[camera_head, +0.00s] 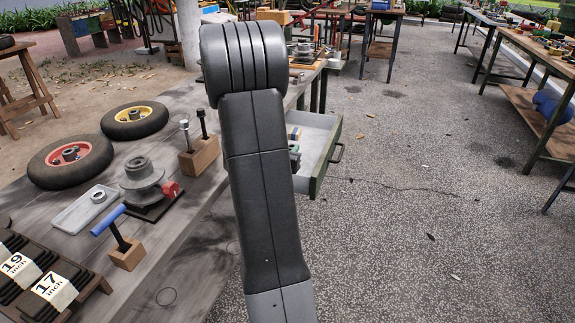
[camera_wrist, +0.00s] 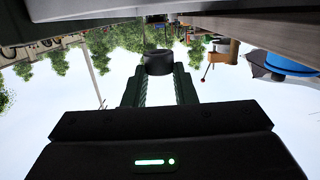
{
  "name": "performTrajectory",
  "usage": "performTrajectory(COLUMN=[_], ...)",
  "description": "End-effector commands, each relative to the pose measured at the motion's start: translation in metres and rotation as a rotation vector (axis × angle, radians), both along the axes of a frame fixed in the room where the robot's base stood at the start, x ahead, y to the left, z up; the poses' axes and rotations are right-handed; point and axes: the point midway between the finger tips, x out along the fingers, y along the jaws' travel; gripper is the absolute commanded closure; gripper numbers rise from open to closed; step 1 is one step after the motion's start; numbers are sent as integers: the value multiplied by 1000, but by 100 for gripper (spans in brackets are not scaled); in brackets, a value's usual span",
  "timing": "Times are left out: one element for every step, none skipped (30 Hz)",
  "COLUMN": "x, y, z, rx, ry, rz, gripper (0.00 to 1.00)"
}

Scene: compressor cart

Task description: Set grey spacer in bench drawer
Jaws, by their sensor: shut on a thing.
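My gripper (camera_wrist: 158,72) is shut on a short, dark, round piece, the grey spacer (camera_wrist: 158,61), held between the fingertips in the wrist view. In the head view my own arm hides the gripper and the spacer. The bench drawer (camera_head: 327,150) stands pulled out to the right of the bench, with a green front and a pale inside. Small blocks lie at its left side, and my arm covers part of it. I cannot tell how far the spacer is from the drawer.
The grey bench (camera_head: 185,215) carries two wheels (camera_head: 134,118), a metal hub (camera_head: 143,175), a shallow tray (camera_head: 75,212) with a small grey ring, and tools in wooden blocks (camera_head: 199,157). Open floor (camera_head: 410,220) lies right of the drawer, with other tables (camera_head: 520,85) farther right.

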Motion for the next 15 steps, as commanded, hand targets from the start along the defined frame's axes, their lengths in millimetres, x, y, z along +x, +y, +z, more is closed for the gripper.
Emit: performTrajectory(x=[0,0,0,0,0,0,0,0,0,0,0,0,0,0,0], y=[0,0,0,0,0,0,0,0,0,0,0,0,0,0,0], z=[-9,-10,-13,-14,-16,-20,-23,-28,-35,-40,-44,-48,-50,-51,-50], rx=[-2,-1,-1,-1,-1,-1,-2,-2,0,-1,-2,-2,-1,-1,0], ry=[2,0,0,0,0,-1,1,1,2,3,2,1,0,-1,-1], rz=[0,1,1,1,1,1,1,1,0,0,1,1,1,1,1], gripper=[98,98,98,98,98,98,98,98,98,98,98,98,98,98,98])
